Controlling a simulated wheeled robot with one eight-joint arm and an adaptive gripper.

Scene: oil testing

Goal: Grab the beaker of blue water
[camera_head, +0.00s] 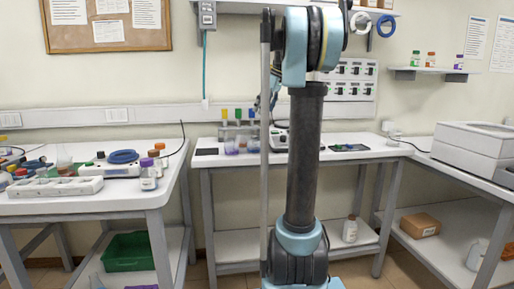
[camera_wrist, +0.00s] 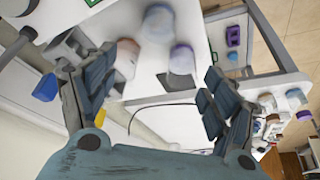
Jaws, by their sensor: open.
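Three round vessels stand together on the white bench in the wrist view. One looks pale blue at the rim (camera_wrist: 158,22), one is purple (camera_wrist: 182,60), and one is pinkish (camera_wrist: 127,55). The pale blue one may be the beaker of blue water, but I cannot tell for sure. In the head view a small purple-blue vessel (camera_head: 231,147) stands on the middle bench, left of my arm. My gripper (camera_wrist: 158,78) is open and empty, its fingers spread on either side near the vessels. In the head view my arm mostly hides it.
Bottles with yellow, green and blue tops (camera_head: 238,115) stand at the back of the middle bench (camera_head: 215,178). A panel of switches (camera_head: 352,82) hangs behind my arm. The left bench (camera_head: 80,205) holds bottles and devices. A white machine (camera_head: 470,145) stands at right.

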